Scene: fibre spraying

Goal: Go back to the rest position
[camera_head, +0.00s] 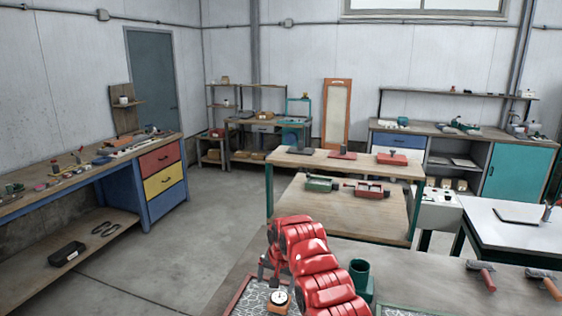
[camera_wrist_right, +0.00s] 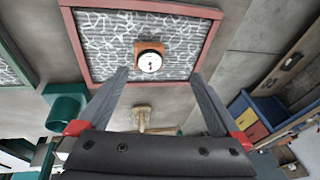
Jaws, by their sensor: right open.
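My right arm, red, reaches over the near bench in the head view, with its gripper (camera_head: 266,272) partly hidden at the arm's end. In the right wrist view the gripper (camera_wrist_right: 159,72) is open, its two grey fingers spread and nothing held between them. A round white-faced gauge with an orange-brown body (camera_wrist_right: 150,60) rests on a red-framed patterned panel (camera_wrist_right: 110,75), beyond the fingertips. The gauge (camera_head: 279,299) and panel (camera_head: 252,298) also show low in the head view, close to the gripper. My left gripper is not in view.
A green cup (camera_head: 361,279) stands right of my arm, near a green-framed panel (camera_head: 403,311). A wooden-headed tool (camera_wrist_right: 141,116) shows between the fingers. A wooden workbench (camera_head: 345,212) stands ahead, a drawer bench (camera_head: 160,180) at left. The floor between is clear.

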